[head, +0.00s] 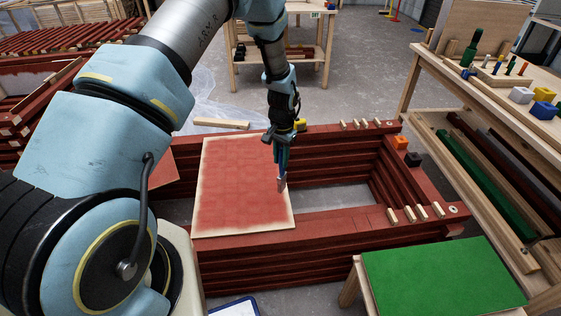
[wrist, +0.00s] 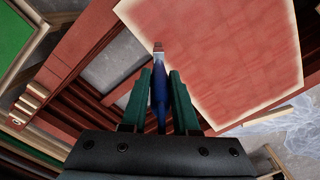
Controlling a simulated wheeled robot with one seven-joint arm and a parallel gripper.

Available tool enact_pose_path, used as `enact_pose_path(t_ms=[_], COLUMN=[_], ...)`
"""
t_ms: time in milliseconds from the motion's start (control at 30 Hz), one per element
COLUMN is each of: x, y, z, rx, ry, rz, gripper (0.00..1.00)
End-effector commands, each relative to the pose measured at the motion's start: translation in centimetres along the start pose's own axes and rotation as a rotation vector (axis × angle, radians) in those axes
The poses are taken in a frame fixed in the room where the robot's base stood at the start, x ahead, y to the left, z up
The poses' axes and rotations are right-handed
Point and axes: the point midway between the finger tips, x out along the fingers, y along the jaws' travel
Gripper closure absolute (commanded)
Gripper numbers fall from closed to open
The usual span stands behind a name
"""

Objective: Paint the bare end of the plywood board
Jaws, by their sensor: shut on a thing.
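The plywood board (head: 236,190) lies flat across the red stacked battens. Its face is painted red, with a thin pale bare strip along its edges, and it shows at upper right in the wrist view (wrist: 230,55). My gripper (head: 282,153) is shut on a blue-handled paintbrush (wrist: 158,88), which points down between the green fingers (wrist: 160,80). The brush tip is at the board's right edge in the head view; I cannot tell whether it touches.
Red battens (head: 330,222) form a frame with an open gap right of the board. Small wooden pegs and a yellow, an orange and a dark block (head: 413,159) sit on it. A green-topped stool (head: 440,275) stands at front right, a wooden workbench (head: 500,90) at right.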

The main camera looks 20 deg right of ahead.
Motion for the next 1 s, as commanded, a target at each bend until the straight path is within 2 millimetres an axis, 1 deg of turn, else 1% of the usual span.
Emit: enact_pose_path(t_ms=[33,100,300,867,967,1000], x=[-0.8,-1.5,-2.6,-2.7,-2.9,-3.1], y=[0.0,-0.1,-0.1,-0.1,-0.9,-1.6], z=[-0.1,-0.2,-0.2,-0.2,0.2,0.7], rx=[0.0,-0.001,-0.001,-0.002,-0.023,-0.043], ry=[0.001,0.002,0.001,0.001,0.001,0.0], rz=[0.0,0.0,0.0,0.0,-0.001,-0.001], gripper=[1.0,1.0,1.0,1.0,1.0,1.0])
